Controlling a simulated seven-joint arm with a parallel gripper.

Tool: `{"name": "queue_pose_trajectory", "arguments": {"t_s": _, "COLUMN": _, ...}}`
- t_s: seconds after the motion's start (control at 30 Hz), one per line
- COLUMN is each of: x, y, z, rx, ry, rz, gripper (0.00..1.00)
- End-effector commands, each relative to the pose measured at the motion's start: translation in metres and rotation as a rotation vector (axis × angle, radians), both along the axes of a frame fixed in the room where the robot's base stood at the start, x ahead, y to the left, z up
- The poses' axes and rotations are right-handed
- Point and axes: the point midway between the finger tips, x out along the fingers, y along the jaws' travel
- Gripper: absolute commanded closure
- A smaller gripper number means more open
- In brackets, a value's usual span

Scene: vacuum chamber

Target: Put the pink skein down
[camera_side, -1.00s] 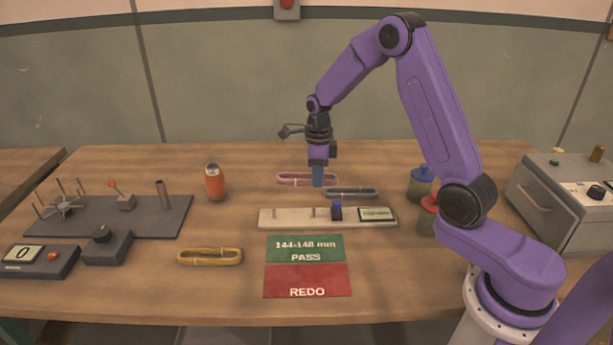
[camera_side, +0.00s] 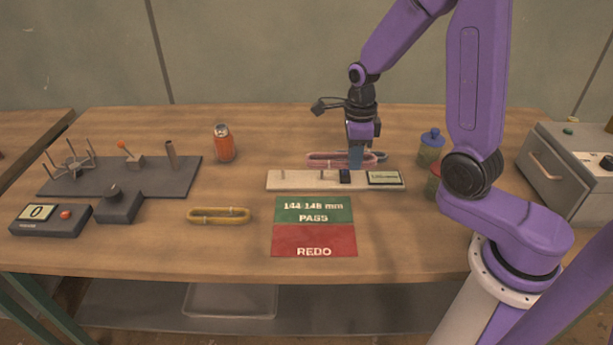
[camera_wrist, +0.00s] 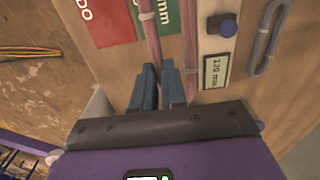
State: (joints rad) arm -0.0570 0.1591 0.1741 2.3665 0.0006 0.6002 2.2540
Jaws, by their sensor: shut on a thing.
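The pink skein (camera_side: 325,159) is a long narrow loop, held in my gripper (camera_side: 356,160) behind the pale gauge board in the side view. In the wrist view the pink skein (camera_wrist: 149,30) runs up between the blue fingertips (camera_wrist: 163,80), appearing over the board and green PASS area. My gripper is shut on it. It looks raised, but its height above the table is hard to tell. A grey skein (camera_wrist: 268,40) lies on the table beside the board; in the side view it is mostly hidden behind the pink skein and fingers.
The gauge board (camera_side: 290,181) has pegs, a dark slider and a display (camera_side: 384,177). In front lie the green PASS (camera_side: 313,210) and red REDO (camera_side: 314,241) areas. A yellow skein (camera_side: 218,221) lies left. An orange can (camera_side: 223,145) and blue-lidded jar (camera_side: 430,150) stand nearby.

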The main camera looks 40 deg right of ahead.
Motion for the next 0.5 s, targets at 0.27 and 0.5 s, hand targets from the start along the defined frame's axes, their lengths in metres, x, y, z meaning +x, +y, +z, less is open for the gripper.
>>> {"name": "queue_pose_trajectory", "arguments": {"t_s": 0.27, "x": 0.043, "y": -0.002, "z": -0.02, "rx": 0.001, "ry": 0.002, "rz": 0.001, "gripper": 1.0}}
{"name": "queue_pose_trajectory", "arguments": {"t_s": 0.5, "x": 0.087, "y": -0.004, "z": -0.04, "rx": 0.0, "ry": 0.001, "rz": 0.001, "gripper": 1.0}}
